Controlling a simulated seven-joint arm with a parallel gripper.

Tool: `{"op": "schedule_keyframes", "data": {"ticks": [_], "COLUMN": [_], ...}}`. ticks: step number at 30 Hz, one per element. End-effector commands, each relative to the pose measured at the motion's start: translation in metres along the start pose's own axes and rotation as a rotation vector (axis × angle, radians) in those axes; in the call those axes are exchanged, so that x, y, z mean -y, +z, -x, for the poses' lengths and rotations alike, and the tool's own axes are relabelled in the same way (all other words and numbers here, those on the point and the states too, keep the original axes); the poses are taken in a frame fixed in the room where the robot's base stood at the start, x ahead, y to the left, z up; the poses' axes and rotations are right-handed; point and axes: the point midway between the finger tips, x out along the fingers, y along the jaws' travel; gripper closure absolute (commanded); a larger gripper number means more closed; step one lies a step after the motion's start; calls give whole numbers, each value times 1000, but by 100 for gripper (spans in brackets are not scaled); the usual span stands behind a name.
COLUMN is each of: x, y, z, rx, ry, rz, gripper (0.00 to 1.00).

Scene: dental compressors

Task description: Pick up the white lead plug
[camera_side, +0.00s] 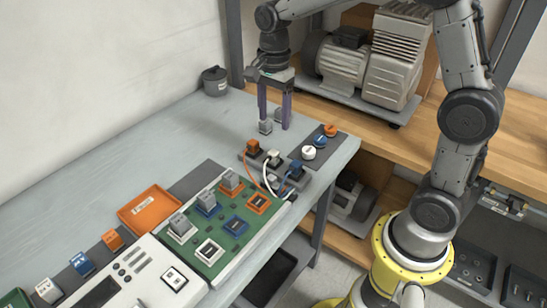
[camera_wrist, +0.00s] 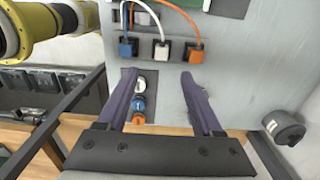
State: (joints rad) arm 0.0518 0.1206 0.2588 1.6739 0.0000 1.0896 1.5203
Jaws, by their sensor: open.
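The white lead plug (camera_side: 274,158) stands in the middle of a dark holder (camera_side: 262,170), between an orange plug (camera_side: 253,146) and a blue plug (camera_side: 296,170). A white lead runs from it toward the green board. In the wrist view, the white plug (camera_wrist: 161,49) lies just ahead of the fingertips, near the middle of the gap. My gripper (camera_side: 274,126) is open, pointing down and empty, behind the holder in the side view. In the wrist view, its purple fingers (camera_wrist: 158,76) are spread wide, apart from the plug.
Round white (camera_side: 308,153), blue (camera_side: 319,141) and orange (camera_side: 330,130) knobs sit on a dark strip near the table edge. A green board (camera_side: 222,253) with several blocks and an orange tray (camera_side: 150,210) are nearer. A grey pot (camera_side: 214,80) stands at the back; table around it is clear.

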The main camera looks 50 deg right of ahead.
Motion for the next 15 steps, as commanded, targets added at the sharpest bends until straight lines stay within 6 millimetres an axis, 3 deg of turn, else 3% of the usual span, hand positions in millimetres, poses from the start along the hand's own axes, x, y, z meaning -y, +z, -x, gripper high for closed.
{"op": "schedule_keyframes", "data": {"ticks": [6, 15], "x": [-1, 0], "y": [0, 0], "z": [-41, -64], "rx": [0, 0], "ry": [4, 1], "rz": [1, 1], "gripper": [32, 32]}}
